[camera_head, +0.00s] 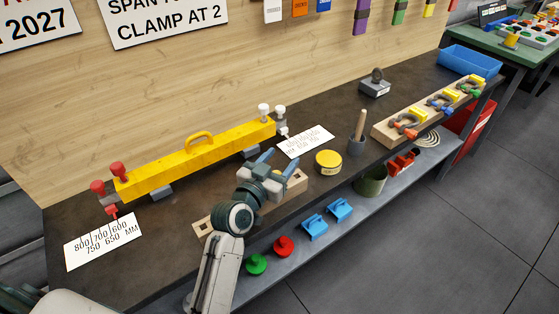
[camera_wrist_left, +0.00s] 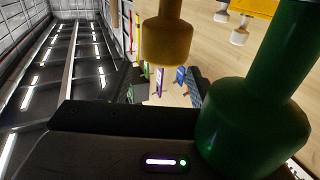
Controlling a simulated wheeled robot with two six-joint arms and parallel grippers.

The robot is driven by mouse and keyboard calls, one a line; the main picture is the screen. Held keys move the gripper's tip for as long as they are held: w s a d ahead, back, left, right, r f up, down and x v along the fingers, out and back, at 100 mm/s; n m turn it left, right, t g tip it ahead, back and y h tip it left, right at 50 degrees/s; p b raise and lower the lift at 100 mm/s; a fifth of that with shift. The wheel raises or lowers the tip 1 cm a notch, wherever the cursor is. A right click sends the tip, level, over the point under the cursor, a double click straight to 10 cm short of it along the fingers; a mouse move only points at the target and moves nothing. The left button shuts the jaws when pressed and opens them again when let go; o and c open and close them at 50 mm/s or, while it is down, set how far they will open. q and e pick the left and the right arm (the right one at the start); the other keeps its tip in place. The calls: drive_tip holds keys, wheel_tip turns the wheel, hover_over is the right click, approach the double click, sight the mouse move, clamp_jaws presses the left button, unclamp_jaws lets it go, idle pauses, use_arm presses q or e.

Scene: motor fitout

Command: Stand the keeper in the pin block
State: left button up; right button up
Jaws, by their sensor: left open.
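The pin block (camera_head: 296,184) is a long pale wooden block with holes, lying near the front edge of the bench. My left gripper (camera_head: 276,163) is open above it, and the gripper and arm cover its middle. The left wrist view seems upside down. It shows a green headed pin (camera_wrist_left: 245,120) very close and an amber headed pin (camera_wrist_left: 167,40) a little farther off. Neither pin shows in the head view. I cannot tell whether they stand in the block or which thing is the keeper. My right gripper is not in view.
A yellow beam (camera_head: 190,160) with red and white pins lies behind the block. A yellow round tin (camera_head: 328,162) and a grey cup with a stick (camera_head: 357,147) stand to the right. A wooden rack of clamps (camera_head: 390,131) is farther right. Red, green and blue parts lie on the lower shelf (camera_head: 300,256).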

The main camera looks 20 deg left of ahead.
use_arm(q)
drive_tip(key=b+v, duration=0.2)
drive_tip(key=v, duration=0.8)
drive_tip(key=shift+s+b, duration=0.3)
drive_tip(key=shift+s, duration=0.1)
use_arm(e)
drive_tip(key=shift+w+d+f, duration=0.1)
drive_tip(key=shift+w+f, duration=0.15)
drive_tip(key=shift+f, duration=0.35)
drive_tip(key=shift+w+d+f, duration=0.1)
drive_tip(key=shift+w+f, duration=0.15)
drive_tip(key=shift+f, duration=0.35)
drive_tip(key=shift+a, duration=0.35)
use_arm(q)
drive_tip(key=shift+f, duration=0.1)
